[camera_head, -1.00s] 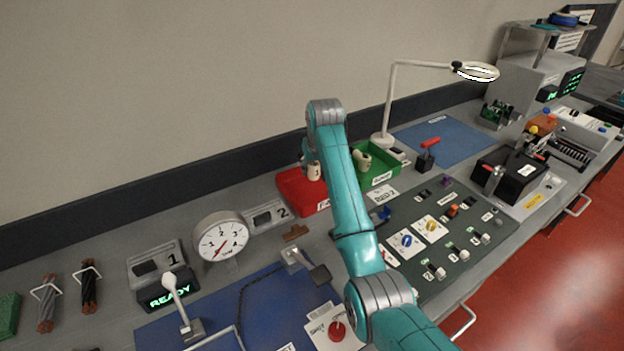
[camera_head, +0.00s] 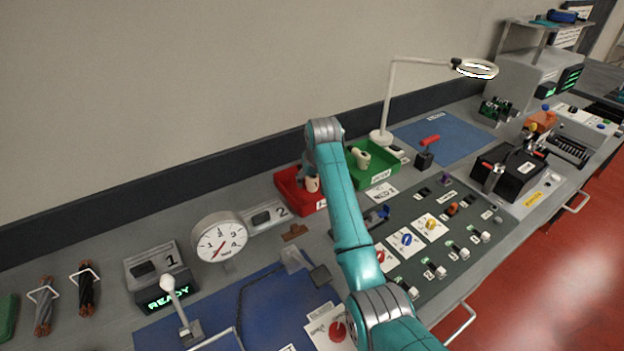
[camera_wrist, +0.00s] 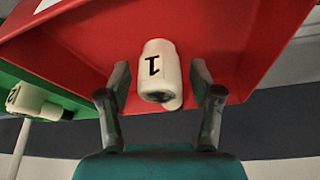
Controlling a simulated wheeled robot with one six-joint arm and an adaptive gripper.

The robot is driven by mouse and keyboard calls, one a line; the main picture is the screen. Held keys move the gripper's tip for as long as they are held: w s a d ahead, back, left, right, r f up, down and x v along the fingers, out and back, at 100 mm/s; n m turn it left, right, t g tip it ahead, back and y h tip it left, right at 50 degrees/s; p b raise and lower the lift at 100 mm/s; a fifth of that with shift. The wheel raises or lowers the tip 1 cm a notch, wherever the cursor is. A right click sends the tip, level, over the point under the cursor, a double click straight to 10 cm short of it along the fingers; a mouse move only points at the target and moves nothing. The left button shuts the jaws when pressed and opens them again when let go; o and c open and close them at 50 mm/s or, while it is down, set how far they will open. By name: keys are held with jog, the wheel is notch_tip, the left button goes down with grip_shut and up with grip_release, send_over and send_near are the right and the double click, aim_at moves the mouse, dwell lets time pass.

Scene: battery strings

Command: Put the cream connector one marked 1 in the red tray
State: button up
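The cream connector marked 1 (camera_wrist: 158,72) is inside the red tray (camera_wrist: 225,35), its black 1 facing the wrist camera. In the head view the connector (camera_head: 313,185) shows low in the red tray (camera_head: 287,188), partly hidden by my arm. My gripper (camera_wrist: 160,82) is at the tray with one finger on each side of the connector. Gaps show between both fingers and the connector, so the gripper is open around it. Whether the connector rests fully on the tray floor is hard to tell.
A green tray (camera_head: 381,176) with another cream connector (camera_head: 361,157) stands right beside the red tray. A white lamp (camera_head: 388,100) rises behind it. A dial gauge (camera_head: 220,238) and a panel of switches (camera_head: 440,262) are nearby. A blue mat (camera_head: 255,300) lies in front.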

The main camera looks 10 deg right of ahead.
jog(key=shift+r, duration=0.15)
jog(key=v, duration=1.2)
